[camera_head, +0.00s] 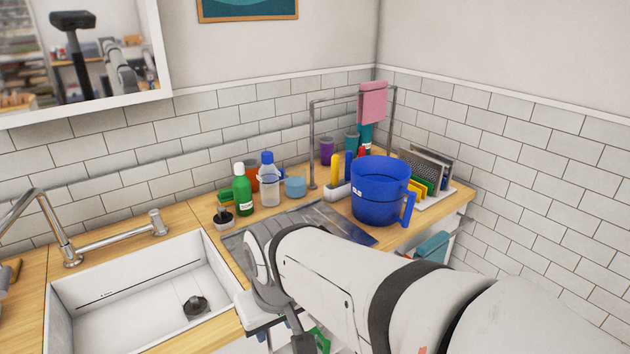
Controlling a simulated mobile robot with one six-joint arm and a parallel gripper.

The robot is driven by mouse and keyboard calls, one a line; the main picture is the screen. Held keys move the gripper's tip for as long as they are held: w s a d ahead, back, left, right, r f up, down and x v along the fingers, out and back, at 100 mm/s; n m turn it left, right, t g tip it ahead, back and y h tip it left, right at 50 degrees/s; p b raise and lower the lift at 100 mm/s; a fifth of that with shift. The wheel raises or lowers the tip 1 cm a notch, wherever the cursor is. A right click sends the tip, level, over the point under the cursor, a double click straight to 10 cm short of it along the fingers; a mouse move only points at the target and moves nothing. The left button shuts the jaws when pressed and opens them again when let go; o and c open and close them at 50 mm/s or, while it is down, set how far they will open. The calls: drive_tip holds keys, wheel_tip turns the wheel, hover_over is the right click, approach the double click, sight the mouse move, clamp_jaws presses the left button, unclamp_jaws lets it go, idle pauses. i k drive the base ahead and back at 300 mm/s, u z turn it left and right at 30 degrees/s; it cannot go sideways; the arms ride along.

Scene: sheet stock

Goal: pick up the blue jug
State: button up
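The blue jug (375,193) stands upright on the wooden counter (420,233), right of the middle of the head view. It is wide and open at the top, with a small pale label on its side. Its handle is on the right, towards the counter's front edge. My white arm crosses the lower right and middle of the view, in front of the counter and below the jug. The arm's far part bends down towards the bottom edge. My gripper cannot be made out, so whether it is open or shut does not show.
A white sink (75,315) is at the left. A green bottle (242,190), a clear blue-capped bottle (269,183) and a light blue bowl (295,187) stand left of the jug. A rack (440,197) with boards and a grater is close on its right. A metal frame (312,140) rises behind.

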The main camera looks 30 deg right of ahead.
sight(379, 184)
drive_tip(key=z, duration=1.3)
